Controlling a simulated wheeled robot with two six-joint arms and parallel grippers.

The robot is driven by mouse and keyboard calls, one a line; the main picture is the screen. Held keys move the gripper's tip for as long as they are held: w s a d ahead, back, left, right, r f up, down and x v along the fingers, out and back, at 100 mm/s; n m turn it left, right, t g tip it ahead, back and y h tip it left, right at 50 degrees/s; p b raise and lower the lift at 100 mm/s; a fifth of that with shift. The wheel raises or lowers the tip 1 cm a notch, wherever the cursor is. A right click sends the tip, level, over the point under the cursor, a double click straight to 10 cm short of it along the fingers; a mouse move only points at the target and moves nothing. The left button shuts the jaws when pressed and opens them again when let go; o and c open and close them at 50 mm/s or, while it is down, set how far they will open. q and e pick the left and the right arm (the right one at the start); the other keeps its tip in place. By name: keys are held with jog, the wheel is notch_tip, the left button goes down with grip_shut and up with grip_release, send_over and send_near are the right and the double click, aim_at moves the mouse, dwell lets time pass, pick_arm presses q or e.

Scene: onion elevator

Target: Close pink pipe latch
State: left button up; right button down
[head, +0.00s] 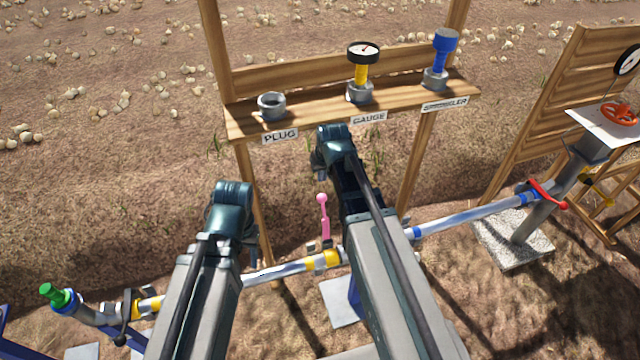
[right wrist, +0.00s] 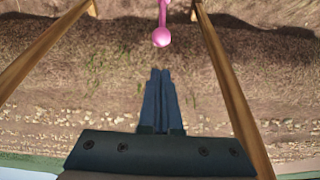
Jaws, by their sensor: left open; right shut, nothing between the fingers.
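The pink pipe latch (head: 325,222) stands upright above the silver pipe with yellow bands (head: 290,269) in the head view. Its ball end is on top. In the right wrist view the pink latch (right wrist: 161,37) shows at the top, just beyond my fingertips and apart from them in the picture. My right gripper (right wrist: 160,72) is shut and empty. In the head view my right gripper (head: 320,174) is just above the ball, its fingers mostly hidden by the wrist. My left gripper (head: 250,260) is open, near the pipe left of the latch, mostly hidden behind its arm.
A wooden shelf (head: 310,117) behind holds a plug (head: 271,106), a gauge (head: 362,70) and a blue sprinkler (head: 442,58). A red lever (head: 548,195) sits on the pipe at right. A green-capped pipe end (head: 55,295) is at lower left. Wooden posts flank the latch.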

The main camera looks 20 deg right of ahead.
jog(key=b+x, duration=0.9)
jog(key=shift+f, duration=0.4)
jog(key=shift+w, duration=0.15)
